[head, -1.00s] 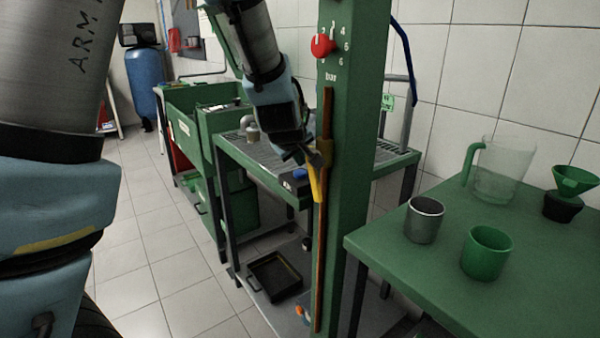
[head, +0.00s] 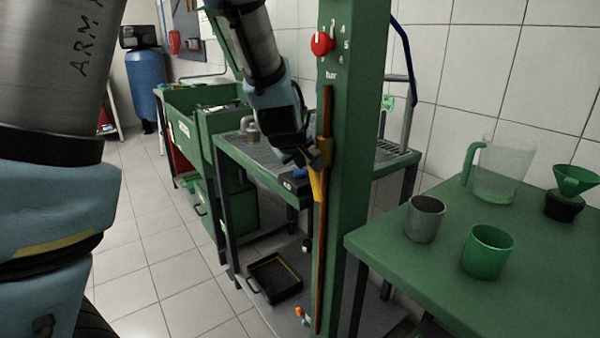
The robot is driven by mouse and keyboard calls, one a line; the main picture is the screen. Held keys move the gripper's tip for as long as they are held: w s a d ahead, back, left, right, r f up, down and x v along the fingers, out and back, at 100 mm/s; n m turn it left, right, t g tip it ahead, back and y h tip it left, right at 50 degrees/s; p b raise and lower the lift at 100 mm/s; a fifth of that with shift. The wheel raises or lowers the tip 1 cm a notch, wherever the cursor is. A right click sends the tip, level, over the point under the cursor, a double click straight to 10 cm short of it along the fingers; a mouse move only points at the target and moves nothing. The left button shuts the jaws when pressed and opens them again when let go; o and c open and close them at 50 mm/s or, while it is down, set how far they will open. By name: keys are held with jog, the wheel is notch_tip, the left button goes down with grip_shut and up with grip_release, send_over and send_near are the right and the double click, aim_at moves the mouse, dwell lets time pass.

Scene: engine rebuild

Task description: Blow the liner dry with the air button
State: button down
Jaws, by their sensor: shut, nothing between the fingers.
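My gripper (head: 308,158) reaches down from the top to the green post, beside a brown slider block (head: 325,152) on its orange-brown strip. Its fingertips are small and partly hidden; they look shut with nothing held. A yellow piece (head: 317,184) hangs just below them, and I cannot tell whether they touch it. A blue button (head: 299,173) on a dark box sits just below and left of the fingertips, at the bench's front edge. A grey metal cylinder (head: 426,219) stands upright on the right green table; I cannot tell whether it is the liner.
The green post (head: 357,120) with a red knob (head: 322,44) stands close in front. The right table (head: 390,255) also bears a green cup (head: 488,252), a clear jug (head: 503,168) and a funnel (head: 574,182). A black tray (head: 274,279) lies on the lower shelf. Tiled floor at left is clear.

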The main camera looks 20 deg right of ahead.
aim_at(299, 173)
jog(key=shift+w+a+f+b, duration=0.1)
jog(key=shift+a+f+b, duration=0.1)
jog(key=shift+f+b, duration=0.2)
jog(key=shift+w+a+f+b, duration=0.15)
jog(key=shift+f+b, duration=0.1)
jog(key=shift+f, duration=0.25)
dwell(0.8)
jog(key=shift+r, duration=0.1)
jog(key=shift+w+d+r+p, duration=0.1)
jog(key=shift+w+r+p, duration=0.1)
jog(key=shift+r+p, duration=0.35)
jog(key=shift+w+d+r+p, duration=0.15)
jog(key=shift+r+p, duration=0.15)
jog(key=shift+r, duration=0.3)
jog(key=shift+a, duration=0.1)
jog(key=shift+r, duration=0.1)
notch_tip(299, 173, up, 3)
jog(key=p, duration=0.3)
jog(key=shift+r, duration=0.1)
jog(key=shift+s+r+p, duration=0.15)
jog(key=shift+r+p, duration=0.6)
jog(key=shift+p, duration=0.2)
jog(key=shift+s+f, duration=0.15)
